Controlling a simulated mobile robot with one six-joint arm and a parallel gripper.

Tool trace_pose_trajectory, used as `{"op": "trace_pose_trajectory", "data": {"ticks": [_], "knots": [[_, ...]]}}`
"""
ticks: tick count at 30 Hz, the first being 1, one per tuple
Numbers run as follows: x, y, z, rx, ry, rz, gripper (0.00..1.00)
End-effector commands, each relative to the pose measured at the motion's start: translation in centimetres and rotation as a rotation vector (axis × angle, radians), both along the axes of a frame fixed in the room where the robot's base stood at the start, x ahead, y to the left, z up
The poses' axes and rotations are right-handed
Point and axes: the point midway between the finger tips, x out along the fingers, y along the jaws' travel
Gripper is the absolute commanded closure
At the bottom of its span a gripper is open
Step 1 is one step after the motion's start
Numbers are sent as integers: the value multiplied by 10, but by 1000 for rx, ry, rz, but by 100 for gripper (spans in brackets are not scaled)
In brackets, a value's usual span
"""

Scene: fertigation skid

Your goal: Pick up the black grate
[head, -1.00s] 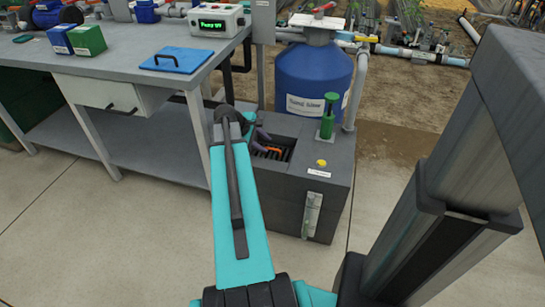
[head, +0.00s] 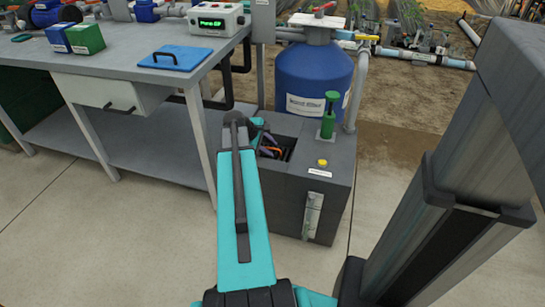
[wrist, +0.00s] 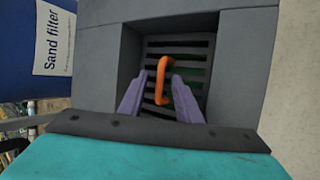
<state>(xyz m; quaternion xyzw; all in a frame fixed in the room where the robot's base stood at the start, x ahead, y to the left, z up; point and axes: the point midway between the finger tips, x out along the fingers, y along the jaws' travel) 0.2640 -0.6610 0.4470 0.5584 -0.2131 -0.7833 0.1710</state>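The black grate (wrist: 193,63) lies recessed in the square opening of a dark grey box, with slats and a raised orange handle (wrist: 162,80). In the wrist view my gripper (wrist: 159,84) has its two purple fingers apart, one on each side of the orange handle. The right finger looks close to the handle; whether it touches cannot be told. In the head view my arm partly hides the opening, and the handle shows as a small orange bit (head: 270,152) by the fingers.
The grey box (head: 318,195) has a green-handled plunger (head: 328,118) and a yellow button (head: 322,163) on top, right of the opening. A blue sand filter tank (head: 312,80) stands behind. A workbench (head: 125,75) stands to the left.

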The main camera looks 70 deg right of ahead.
Motion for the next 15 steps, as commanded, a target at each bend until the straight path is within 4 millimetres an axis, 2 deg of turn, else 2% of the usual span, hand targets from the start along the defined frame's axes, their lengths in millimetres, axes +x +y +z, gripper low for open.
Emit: {"op": "trace_pose_trajectory", "data": {"ticks": [11,15], "knots": [[0,0,0,0,0,0,69],[0,0,0,0,0,0,91]]}}
